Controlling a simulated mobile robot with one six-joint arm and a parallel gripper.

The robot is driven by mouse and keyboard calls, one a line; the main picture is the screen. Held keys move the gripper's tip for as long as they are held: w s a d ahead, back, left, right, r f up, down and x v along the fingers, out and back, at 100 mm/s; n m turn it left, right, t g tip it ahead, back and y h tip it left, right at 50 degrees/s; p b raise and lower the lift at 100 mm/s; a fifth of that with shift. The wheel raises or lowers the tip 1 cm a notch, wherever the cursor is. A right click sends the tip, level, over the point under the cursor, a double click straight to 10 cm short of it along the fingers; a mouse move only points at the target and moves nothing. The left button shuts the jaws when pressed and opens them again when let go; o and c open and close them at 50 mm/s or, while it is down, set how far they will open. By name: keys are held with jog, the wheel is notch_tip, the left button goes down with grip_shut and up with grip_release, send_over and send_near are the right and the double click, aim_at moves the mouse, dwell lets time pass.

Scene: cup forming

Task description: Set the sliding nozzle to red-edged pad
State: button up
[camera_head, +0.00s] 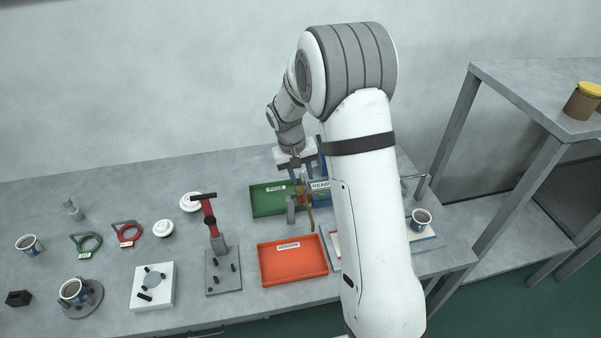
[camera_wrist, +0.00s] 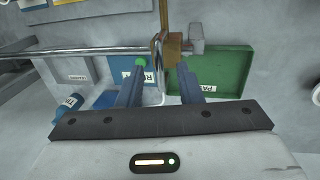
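The brown nozzle block (camera_wrist: 172,48) sits at the end of the visible silver rail (camera_wrist: 80,51) in the wrist view. In the head view a brown part (camera_head: 309,215) shows below my gripper (camera_head: 296,168). In the wrist view the two blue fingers of my gripper (camera_wrist: 162,72) stand apart, with the brown block between or just beyond their tips. A gap shows beside the left finger; contact on the right is unclear. A white pad with a coloured edge (camera_head: 335,250) is mostly hidden behind my arm; a reddish strip shows there.
A green tray (camera_head: 262,210) and a blue READY tray (camera_head: 320,185) lie near my gripper. An orange tray (camera_head: 293,277) lies in front. A cup (camera_head: 421,218) stands right of my arm. A red-handled press (camera_head: 209,220) stands left. A raised shelf (camera_head: 530,90) is at right.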

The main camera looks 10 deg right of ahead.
grip_shut()
dwell(0.4)
